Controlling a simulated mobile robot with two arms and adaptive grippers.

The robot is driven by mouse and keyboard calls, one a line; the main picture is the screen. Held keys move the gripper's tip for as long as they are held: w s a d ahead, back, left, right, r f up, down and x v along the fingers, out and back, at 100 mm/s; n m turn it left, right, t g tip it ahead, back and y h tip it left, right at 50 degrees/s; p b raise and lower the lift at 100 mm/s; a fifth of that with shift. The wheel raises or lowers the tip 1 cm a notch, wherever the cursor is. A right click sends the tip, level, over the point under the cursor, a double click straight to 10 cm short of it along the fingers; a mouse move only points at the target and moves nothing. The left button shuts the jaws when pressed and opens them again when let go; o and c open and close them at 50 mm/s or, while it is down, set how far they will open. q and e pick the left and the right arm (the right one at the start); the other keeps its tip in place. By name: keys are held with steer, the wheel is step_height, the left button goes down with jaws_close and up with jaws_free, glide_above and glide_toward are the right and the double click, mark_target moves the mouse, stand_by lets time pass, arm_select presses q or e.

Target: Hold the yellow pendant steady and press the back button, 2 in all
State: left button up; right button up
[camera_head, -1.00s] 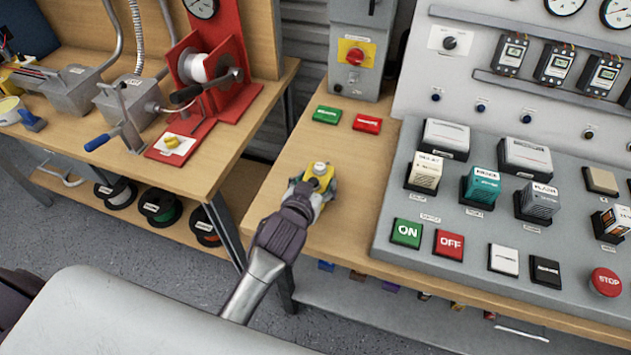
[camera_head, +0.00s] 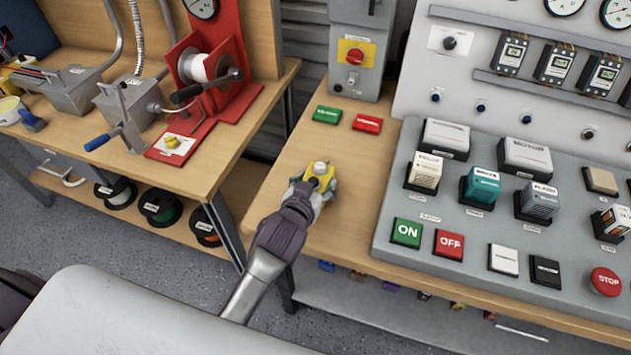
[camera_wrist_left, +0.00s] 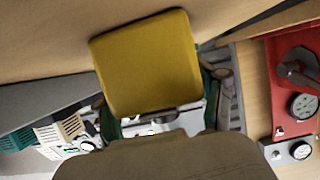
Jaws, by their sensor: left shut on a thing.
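The yellow pendant (camera_head: 321,174) is at the left end of the right-hand bench in the head view, partly covered by my gripper. My left gripper (camera_head: 313,186) is shut on it. In the left wrist view, a flat yellow face of the pendant (camera_wrist_left: 148,62) fills the upper middle, just beyond the dark gripper body. The back button cannot be made out in either view. My right gripper is not in view.
A grey control panel (camera_head: 400,262) with ON, OFF and STOP buttons stands to the right. Green (camera_head: 327,115) and red (camera_head: 367,124) blocks lie behind the pendant. A red winder (camera_head: 215,90) stands on the left bench. Bare wood (camera_head: 350,170) surrounds the pendant.

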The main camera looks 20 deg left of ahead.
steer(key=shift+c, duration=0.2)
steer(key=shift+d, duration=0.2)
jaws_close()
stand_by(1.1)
